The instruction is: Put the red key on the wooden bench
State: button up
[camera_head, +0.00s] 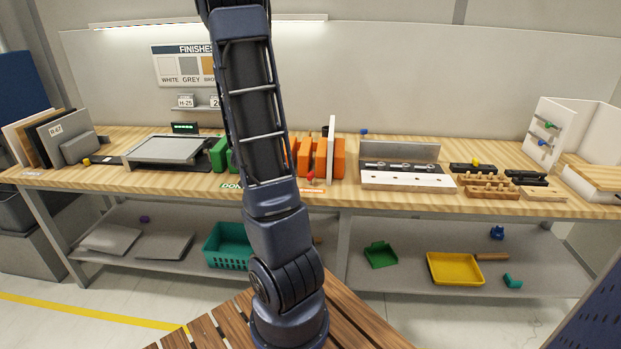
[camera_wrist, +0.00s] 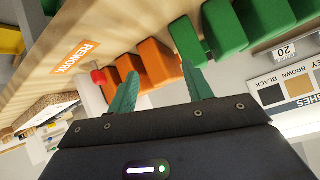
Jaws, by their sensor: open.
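A small red piece (camera_head: 310,175), likely the red key, shows at the front of the wooden bench (camera_head: 110,181) in the head view, beside a white upright panel (camera_head: 331,150). In the wrist view the red piece (camera_wrist: 98,76) is at the end of the white panel, left of the fingers; its shape is too small to make out, and I cannot tell whether it touches the bench top. My gripper (camera_wrist: 161,88) is open and empty, with its two green fingers apart before the orange and green blocks. It is out of the head view.
Orange blocks (camera_head: 338,158) and green blocks (camera_head: 218,154) stand mid-bench. A grey press-like tray (camera_head: 168,149) is to the left. A white-topped fixture (camera_head: 408,180) and wooden peg racks (camera_head: 485,185) are to the right. Bare bench lies along the front edge.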

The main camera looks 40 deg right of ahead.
aim_at(309, 173)
jog(key=s+d+f+m+g+h, duration=0.1)
jog(key=s+d+h, duration=0.1)
jog(key=d, duration=0.1)
jog(key=s+d+f+g+h, duration=0.1)
jog(key=s+d+h, duration=0.1)
jog(key=d, duration=0.1)
jog(key=s+d+f+m+g+h, duration=0.1)
jog(key=s+d+f+g+h, duration=0.1)
jog(key=s+d, duration=0.1)
jog(key=shift+d+m, duration=0.3)
jog(key=shift+d, duration=0.1)
jog(key=shift+d+f, duration=0.1)
jog(key=shift+d, duration=0.45)
jog(key=shift+x, duration=3.2)
jog(key=shift+c, duration=0.3)
grip_shut()
